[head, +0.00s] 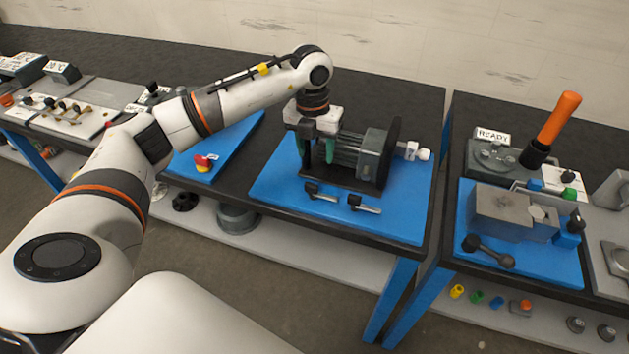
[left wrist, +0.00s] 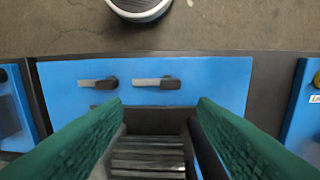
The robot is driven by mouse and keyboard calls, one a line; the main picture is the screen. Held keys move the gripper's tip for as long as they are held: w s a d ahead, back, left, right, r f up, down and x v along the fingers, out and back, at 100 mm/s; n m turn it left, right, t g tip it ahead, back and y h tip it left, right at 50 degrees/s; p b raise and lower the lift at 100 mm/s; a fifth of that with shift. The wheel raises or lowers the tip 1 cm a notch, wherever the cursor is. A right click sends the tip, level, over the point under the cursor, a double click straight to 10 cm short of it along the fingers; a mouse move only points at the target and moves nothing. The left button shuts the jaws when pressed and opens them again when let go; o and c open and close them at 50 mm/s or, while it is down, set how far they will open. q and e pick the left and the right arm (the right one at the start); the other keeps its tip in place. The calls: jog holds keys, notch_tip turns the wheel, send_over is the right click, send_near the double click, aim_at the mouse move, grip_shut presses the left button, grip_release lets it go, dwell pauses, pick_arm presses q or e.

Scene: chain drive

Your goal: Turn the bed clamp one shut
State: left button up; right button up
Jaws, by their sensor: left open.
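Two small clamps with grey bars and black knobs lie on the blue mat in front of the machine: a left one (head: 321,192) and a right one (head: 364,204). Which is bed clamp one, I cannot tell. The left wrist view, turned about, shows both clamps, (left wrist: 157,83) and (left wrist: 98,83), with bars parallel to the mat's front edge. My left gripper (head: 318,150) is open, its green fingers pointing down over the left part of the machine (head: 350,155), behind the clamps. In the left wrist view its fingers (left wrist: 160,110) are wide apart, holding neither clamp. My right gripper is out of view.
The blue mat (head: 277,190) has bare room around the clamps. A dark upright plate (head: 392,150) stands at the machine's right end. A second bench with a grey block (head: 500,213) and an orange-handled lever (head: 558,118) stands right, across a gap.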

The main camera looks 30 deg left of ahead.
aim_at(311, 184)
pick_arm(q)
jog(key=shift+y, duration=0.3)
jog(key=f+p, duration=0.1)
jog(key=f, duration=0.2)
jog(key=f+p, duration=0.1)
jog(key=f, duration=0.3)
jog(key=a+f+p, duration=0.1)
jog(key=f, duration=0.2)
jog(key=shift+f, duration=0.15)
jog(key=shift+f+p, duration=0.3)
jog(key=shift+f, duration=0.35)
jog(key=c, duration=1)
